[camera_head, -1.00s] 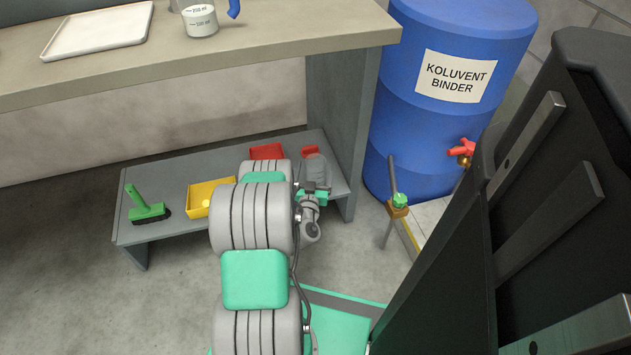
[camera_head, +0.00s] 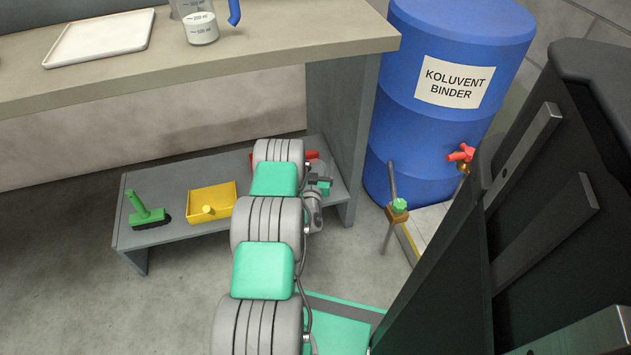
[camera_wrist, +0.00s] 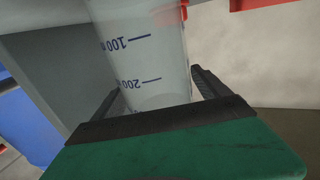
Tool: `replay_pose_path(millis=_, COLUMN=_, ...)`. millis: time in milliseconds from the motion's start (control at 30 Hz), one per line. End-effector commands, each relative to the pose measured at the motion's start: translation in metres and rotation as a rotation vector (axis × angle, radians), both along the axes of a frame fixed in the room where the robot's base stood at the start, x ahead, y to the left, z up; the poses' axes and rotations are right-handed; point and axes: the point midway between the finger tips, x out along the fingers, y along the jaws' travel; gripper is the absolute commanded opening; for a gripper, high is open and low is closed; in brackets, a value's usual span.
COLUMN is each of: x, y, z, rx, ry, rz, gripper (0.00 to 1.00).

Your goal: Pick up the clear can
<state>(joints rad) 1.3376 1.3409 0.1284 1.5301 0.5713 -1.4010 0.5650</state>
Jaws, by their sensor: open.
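The clear can (camera_wrist: 142,45) is see-through with blue volume marks, which read upside down in the wrist view. It stands between the two dark fingers of my gripper (camera_wrist: 155,83), which is open around it. I cannot tell whether either finger touches the can. Its lower part in the picture is hidden behind the gripper's dark edge. In the head view my arm covers the can and the fingers, over the right end of the low grey shelf (camera_head: 190,178).
The shelf also holds a green brush (camera_head: 148,208), a yellow tray (camera_head: 212,203) and red things (camera_head: 312,154) partly behind my arm. Above is a workbench (camera_head: 270,50) with a white tray (camera_head: 100,36) and a marked beaker (camera_head: 201,24). A blue barrel (camera_head: 420,125) stands right.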

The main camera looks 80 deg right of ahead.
Motion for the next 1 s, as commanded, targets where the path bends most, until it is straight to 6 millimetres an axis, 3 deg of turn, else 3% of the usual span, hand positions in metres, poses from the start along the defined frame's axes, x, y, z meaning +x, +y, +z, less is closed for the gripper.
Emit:
replay_pose_path(millis=267, x=0.0001, y=-0.0010, z=0.0001, rx=-0.001, ry=0.000, rz=0.000, gripper=0.86)
replay_pose_path(millis=1000, x=0.0002, y=-0.0011, z=0.0003, rx=-0.001, ry=0.000, rz=0.000, gripper=0.25)
